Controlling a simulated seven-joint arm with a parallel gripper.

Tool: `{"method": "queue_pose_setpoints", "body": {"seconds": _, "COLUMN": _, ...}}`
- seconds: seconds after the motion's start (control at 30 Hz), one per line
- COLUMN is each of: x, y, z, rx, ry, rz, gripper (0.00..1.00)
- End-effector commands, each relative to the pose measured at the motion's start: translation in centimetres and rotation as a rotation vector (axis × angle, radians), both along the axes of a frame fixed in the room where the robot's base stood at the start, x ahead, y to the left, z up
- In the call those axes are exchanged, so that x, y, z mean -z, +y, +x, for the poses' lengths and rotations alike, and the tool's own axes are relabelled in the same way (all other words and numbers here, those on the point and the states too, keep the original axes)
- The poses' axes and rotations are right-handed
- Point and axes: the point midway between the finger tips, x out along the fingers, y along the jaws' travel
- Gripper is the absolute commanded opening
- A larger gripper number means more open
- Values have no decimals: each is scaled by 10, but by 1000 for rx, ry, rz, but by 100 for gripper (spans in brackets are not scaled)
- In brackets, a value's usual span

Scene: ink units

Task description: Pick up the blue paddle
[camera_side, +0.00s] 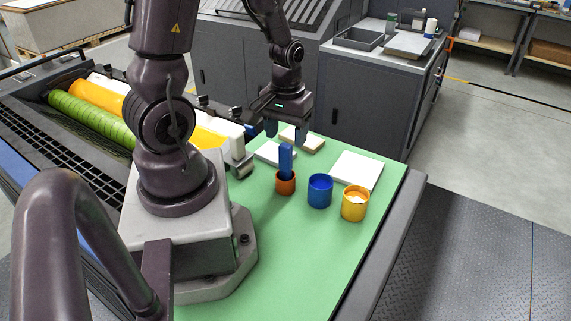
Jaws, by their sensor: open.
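The blue paddle (285,160) stands upright, its lower end inside or behind the rim of an orange-red cup (286,184) on the green table top. My gripper (285,133) is open, pointing down above and around the upper end of the paddle in the picture. One finger is left of the paddle and one is right. I cannot tell whether the paddle is between the fingers or nearer the camera. The paddle's lower end is hidden by the cup.
A blue cup (320,190) and a yellow cup (355,203) with white contents stand to the right. White slabs lie behind, one at the right (357,169). Printing rollers (90,118) lie at the left. The green surface (290,255) in front is clear.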

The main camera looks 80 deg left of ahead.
Motion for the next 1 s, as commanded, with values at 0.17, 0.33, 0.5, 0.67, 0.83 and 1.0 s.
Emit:
{"method": "queue_pose_setpoints", "body": {"seconds": 0.17, "x": 11, "y": 0, "z": -1, "rx": -1, "ry": 3, "rz": -2, "gripper": 60}}
{"method": "queue_pose_setpoints", "body": {"seconds": 0.33, "x": 34, "y": 0, "z": -3, "rx": -1, "ry": 5, "rz": -4, "gripper": 60}}
{"method": "queue_pose_setpoints", "body": {"seconds": 0.5, "x": 52, "y": 1, "z": -2, "rx": -1, "ry": 3, "rz": -2, "gripper": 60}}
{"method": "queue_pose_setpoints", "body": {"seconds": 0.67, "x": 57, "y": 1, "z": -1, "rx": 0, "ry": 0, "rz": 0, "gripper": 60}}
{"method": "queue_pose_setpoints", "body": {"seconds": 0.83, "x": 56, "y": 1, "z": -1, "rx": 0, "ry": -1, "rz": 0, "gripper": 57}}
{"method": "queue_pose_setpoints", "body": {"seconds": 1.0, "x": 56, "y": 1, "z": -1, "rx": 0, "ry": -1, "rz": 0, "gripper": 18}}
